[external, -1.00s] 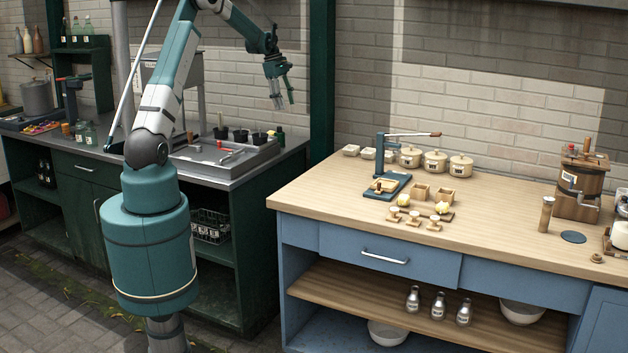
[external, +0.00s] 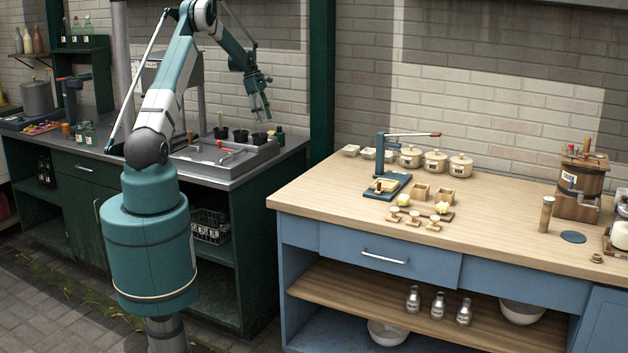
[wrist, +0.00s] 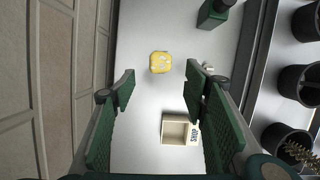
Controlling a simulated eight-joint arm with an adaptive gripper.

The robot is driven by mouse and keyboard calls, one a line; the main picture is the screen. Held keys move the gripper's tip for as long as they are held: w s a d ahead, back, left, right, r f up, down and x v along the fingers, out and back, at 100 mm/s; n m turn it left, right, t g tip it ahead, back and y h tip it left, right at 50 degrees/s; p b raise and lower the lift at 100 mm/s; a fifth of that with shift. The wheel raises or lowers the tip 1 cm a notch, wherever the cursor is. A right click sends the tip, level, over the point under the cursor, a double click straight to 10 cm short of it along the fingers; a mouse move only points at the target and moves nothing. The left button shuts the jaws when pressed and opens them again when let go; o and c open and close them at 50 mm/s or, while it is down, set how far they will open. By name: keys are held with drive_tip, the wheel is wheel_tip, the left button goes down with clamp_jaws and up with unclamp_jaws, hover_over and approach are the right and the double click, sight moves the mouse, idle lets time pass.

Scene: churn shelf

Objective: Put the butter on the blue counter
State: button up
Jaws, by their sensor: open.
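A yellow lump with pale marks (wrist: 160,62) lies on a grey metal surface in the wrist view, a little beyond and between my fingertips. I cannot tell for sure whether it is the butter. My gripper (wrist: 160,84) is open and empty, pointing down at that surface; in the external view my gripper (external: 262,114) hangs above the back right of the green counter (external: 262,150). The blue counter (external: 320,190), with a pale wooden top, stands to the right. Two pale yellow lumps (external: 442,207) sit on it among small wooden stamps.
A small labelled square box (wrist: 176,129) lies near my right finger. A wall (wrist: 60,80) runs along the left.

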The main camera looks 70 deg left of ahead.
sight(271, 132)
drive_tip(key=shift+x, duration=1.3)
drive_tip(key=shift+x, duration=2.6)
drive_tip(key=shift+w+d+r, duration=0.1)
drive_tip(key=shift+w, duration=0.1)
drive_tip(key=shift+c, duration=0.3)
drive_tip(key=c, duration=1)
wheel_tip(271, 132, up, 10)
